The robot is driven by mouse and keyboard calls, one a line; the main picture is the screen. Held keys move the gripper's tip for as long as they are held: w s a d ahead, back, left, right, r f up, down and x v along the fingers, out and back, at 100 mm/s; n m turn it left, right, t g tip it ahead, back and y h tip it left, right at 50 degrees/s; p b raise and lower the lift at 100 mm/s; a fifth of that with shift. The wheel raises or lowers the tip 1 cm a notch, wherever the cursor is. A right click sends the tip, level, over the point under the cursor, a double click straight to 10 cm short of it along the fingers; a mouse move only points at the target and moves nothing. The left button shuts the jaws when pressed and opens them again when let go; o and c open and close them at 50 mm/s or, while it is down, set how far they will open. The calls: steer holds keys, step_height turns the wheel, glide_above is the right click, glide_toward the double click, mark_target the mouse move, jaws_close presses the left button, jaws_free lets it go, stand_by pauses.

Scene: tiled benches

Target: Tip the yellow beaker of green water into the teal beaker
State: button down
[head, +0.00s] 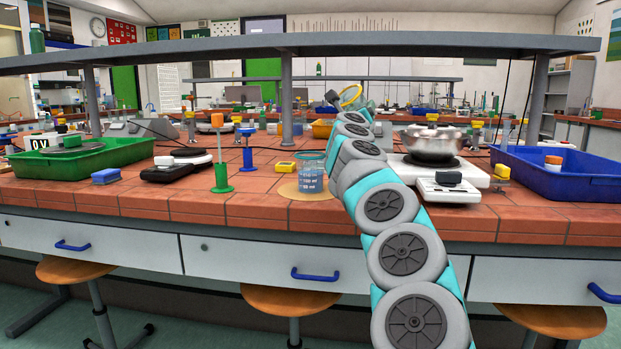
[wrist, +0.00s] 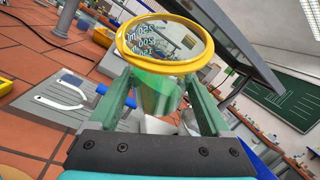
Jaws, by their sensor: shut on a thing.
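The yellow beaker (wrist: 130,45) is clear glass with a yellow rim and white markings. My gripper (wrist: 163,92) is shut on it, one finger on each side, and green water (wrist: 158,95) shows low in the glass. In the head view its yellow rim (head: 350,96) is high above the bench, at the far end of my arm, and looks tilted. The teal beaker (head: 311,176) is clear with a teal rim and white markings. It stands upright on a round tan mat (head: 288,191), below and left of the yellow rim. The wrist view does not clearly show the teal beaker.
A green tray (head: 85,160) is at the left and a blue tray (head: 570,180) at the right. A grey shelf (head: 300,42) spans above the bench. A small yellow block (head: 280,167) is near the teal beaker.

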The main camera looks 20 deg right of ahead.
steer(key=s+a+f+b, duration=0.1)
steer(key=a+f+b, duration=0.1)
steer(key=a+b, duration=0.3)
steer(key=a, duration=0.3)
steer(key=shift+s+a+f, duration=0.2)
steer(key=shift+a+f, duration=0.05)
steer(key=shift+f, duration=0.05)
steer(key=shift+f+b, duration=0.1)
steer(key=shift+b, duration=0.5)
steer(key=shift+d+r+n+t+h+b, duration=0.1)
steer(key=shift+r+n+t+h+b, duration=0.2)
steer(key=shift+r+n+t+b, duration=0.45)
steer(key=shift+f+n+b, duration=0.25)
steer(key=shift+f+b, duration=0.05)
steer(key=shift+b, duration=0.55)
